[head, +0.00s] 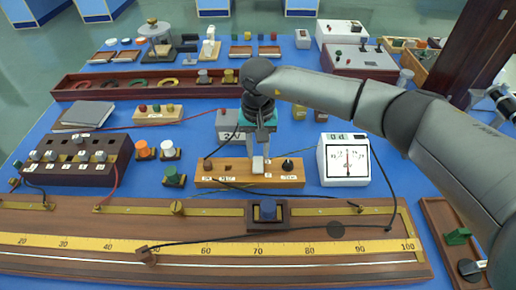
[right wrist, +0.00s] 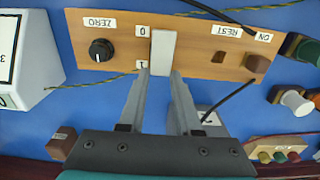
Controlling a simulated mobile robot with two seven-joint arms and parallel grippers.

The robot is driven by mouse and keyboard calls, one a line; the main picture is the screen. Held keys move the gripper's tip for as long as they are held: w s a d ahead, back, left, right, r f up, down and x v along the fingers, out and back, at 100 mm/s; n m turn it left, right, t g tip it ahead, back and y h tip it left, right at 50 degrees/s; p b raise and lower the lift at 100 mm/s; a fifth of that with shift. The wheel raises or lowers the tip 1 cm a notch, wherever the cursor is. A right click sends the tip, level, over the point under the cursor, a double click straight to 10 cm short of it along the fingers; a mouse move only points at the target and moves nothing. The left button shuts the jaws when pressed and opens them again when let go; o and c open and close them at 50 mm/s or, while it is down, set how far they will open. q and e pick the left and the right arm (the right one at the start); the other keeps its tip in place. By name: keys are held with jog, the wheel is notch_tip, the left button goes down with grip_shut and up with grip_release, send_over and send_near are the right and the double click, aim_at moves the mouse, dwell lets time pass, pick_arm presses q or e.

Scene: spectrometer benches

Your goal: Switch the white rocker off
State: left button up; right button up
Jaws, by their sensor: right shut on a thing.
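The white rocker (head: 258,165) stands on a wooden panel (head: 228,180) in the middle of the blue bench. The rocker also shows in the right wrist view (right wrist: 163,50), between the marks 0 and 1. Which way it is tilted I cannot tell. My right gripper (head: 259,154) comes down onto it from above. In the right wrist view its two fingers (right wrist: 160,74) are shut on the rocker's end by the 1 mark. My left gripper is not in view.
The same panel carries a black ZERO knob (right wrist: 101,50) and a brown REST button (right wrist: 220,57). A white dial meter (head: 345,160) stands close on the right. A long ruler board (head: 110,245) lies in front. Thin cables cross the bench near the panel.

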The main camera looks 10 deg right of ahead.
grip_shut()
jog(key=shift+r, duration=0.1)
jog(key=shift+s+r+t, duration=0.1)
jog(key=shift+s+t, duration=0.05)
jog(key=shift+t, duration=0.55)
jog(key=shift+s+r+t+h+b, duration=0.15)
jog(key=shift+t+b, duration=0.1)
jog(key=shift+t, duration=0.25)
jog(key=shift+s+t+h+b, duration=0.1)
jog(key=shift+t+h+b, duration=0.1)
jog(key=shift+t, duration=0.3)
jog(key=o, duration=0.6)
grip_release()
jog(key=shift+a, duration=0.1)
